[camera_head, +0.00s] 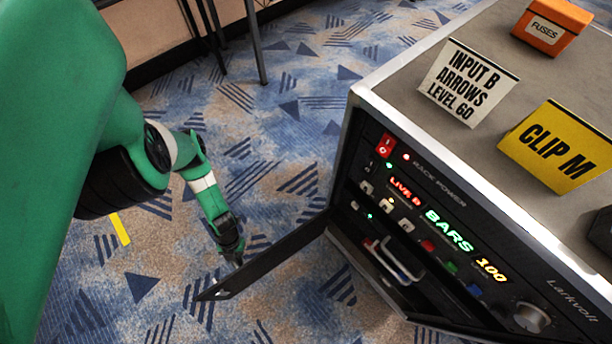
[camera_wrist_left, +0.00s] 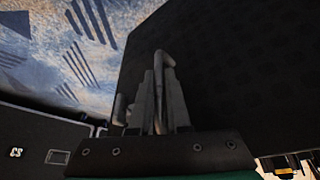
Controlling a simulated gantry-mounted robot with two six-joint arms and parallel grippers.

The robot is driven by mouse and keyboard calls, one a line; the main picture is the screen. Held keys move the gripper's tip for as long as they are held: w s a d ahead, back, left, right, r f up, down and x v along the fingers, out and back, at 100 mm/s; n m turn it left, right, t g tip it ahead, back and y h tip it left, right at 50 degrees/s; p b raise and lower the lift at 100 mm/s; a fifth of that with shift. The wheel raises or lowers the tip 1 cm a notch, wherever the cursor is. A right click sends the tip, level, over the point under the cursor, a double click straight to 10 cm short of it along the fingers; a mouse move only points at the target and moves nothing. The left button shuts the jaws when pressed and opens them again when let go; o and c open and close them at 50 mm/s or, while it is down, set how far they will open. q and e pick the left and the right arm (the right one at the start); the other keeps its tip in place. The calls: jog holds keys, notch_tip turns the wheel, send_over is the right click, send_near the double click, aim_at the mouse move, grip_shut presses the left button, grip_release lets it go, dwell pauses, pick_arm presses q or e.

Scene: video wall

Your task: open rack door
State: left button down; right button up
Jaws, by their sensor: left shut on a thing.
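The rack door (camera_head: 282,254) is a dark panel standing well swung out from the left front edge of the rack (camera_head: 345,150). Its far end reaches to the left over the carpet. My left gripper (camera_head: 233,257) is at the door near that far end and is shut on it. In the left wrist view the fingers (camera_wrist_left: 157,95) are close together against the dark door (camera_wrist_left: 240,70). My right gripper is not in view.
The rack front shows lit buttons, a BARS display (camera_head: 449,229) and a knob (camera_head: 531,317). On top stand a white sign (camera_head: 468,82), a yellow CLIP M sign (camera_head: 558,146) and an orange fuses box (camera_head: 551,27). Patterned carpet left of the door is clear.

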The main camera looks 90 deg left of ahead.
pick_arm(q)
jog(key=shift+a, duration=0.1)
jog(key=c, duration=0.9)
grip_release()
jog(key=p+v, duration=0.7)
jog(key=v, duration=0.4)
jog(key=shift+a+r+p, duration=0.1)
jog(key=shift+r+p, duration=0.2)
jog(key=shift+r, duration=0.05)
